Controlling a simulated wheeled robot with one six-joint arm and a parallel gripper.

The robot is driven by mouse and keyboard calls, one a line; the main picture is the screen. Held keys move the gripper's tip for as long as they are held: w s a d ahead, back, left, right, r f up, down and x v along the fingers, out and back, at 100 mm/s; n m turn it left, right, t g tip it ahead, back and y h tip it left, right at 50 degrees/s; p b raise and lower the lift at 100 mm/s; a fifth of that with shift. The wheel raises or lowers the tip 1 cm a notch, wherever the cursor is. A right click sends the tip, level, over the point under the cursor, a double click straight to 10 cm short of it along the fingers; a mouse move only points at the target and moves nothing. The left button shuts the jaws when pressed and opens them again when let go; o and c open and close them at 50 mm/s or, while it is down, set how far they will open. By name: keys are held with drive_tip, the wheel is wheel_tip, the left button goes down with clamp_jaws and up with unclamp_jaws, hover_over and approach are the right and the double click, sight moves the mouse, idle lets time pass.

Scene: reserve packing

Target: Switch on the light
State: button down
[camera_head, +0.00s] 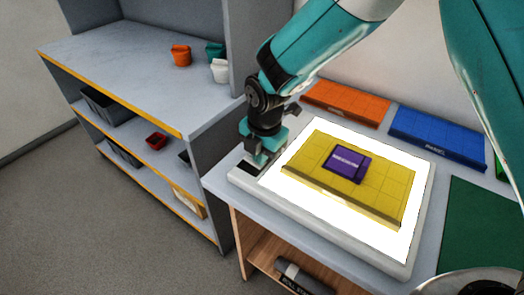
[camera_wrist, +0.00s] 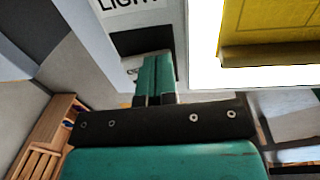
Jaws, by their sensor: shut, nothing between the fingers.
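The light panel (camera_head: 400,245) is a white-framed slab on the table, and its surface glows bright white. It also shows glowing in the wrist view (camera_wrist: 270,76). At its left end, a label reading "LIGHT" (camera_wrist: 125,4) sits beside a dark switch plate (camera_wrist: 140,40). My gripper (camera_head: 262,160) is over this left end, pointing down. In the wrist view its teal fingers (camera_wrist: 153,78) are shut together with nothing between them, over the dark plate. The fingers hide part of the plate, and I cannot tell whether they touch it.
A yellow tray (camera_head: 300,155) with a purple box (camera_head: 346,164) lies on the panel. Orange (camera_head: 345,101) and blue (camera_head: 438,134) trays stand behind, and a green mat (camera_head: 480,230) lies right. A grey shelf (camera_head: 120,70) with small containers stands left. Floor is free in front of the shelf.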

drive_tip(key=shift+s+d+f, duration=0.1)
drive_tip(key=shift+s+f, duration=0.1)
drive_tip(key=shift+f, duration=0.35)
drive_tip(key=shift+w+a+r+p, duration=0.3)
drive_tip(key=shift+w+a, duration=0.05)
drive_tip(key=shift+a, duration=0.15)
drive_tip(key=shift+r, duration=0.25)
drive_tip(key=r+p, duration=0.2)
drive_tip(key=r, duration=0.1)
drive_tip(key=r+p, duration=0.1)
drive_tip(key=p, duration=0.1)
drive_tip(key=shift+s+d+r, duration=0.2)
drive_tip(key=shift+d+r, duration=0.1)
drive_tip(key=shift+d, duration=0.1)
wheel_tip(320, 180, up, 9)
drive_tip(key=d+b, duration=0.1)
drive_tip(key=b, duration=0.1)
drive_tip(key=s+d+r+m+y, duration=0.1)
drive_tip(key=s+d+r+m, duration=0.1)
drive_tip(key=s+d+m, duration=0.2)
drive_tip(key=s+d+r+m+y, duration=0.1)
drive_tip(key=s+d+r+m, duration=0.2)
drive_tip(key=s+m, duration=0.7)
drive_tip(key=s+d+r+m+y, duration=0.1)
drive_tip(key=s+d+r+m, duration=0.2)
drive_tip(key=s+d+m, duration=0.2)
drive_tip(key=s+m, duration=0.2)
drive_tip(key=shift+s+g, duration=0.3)
drive_tip(key=shift+s, duration=0.1)
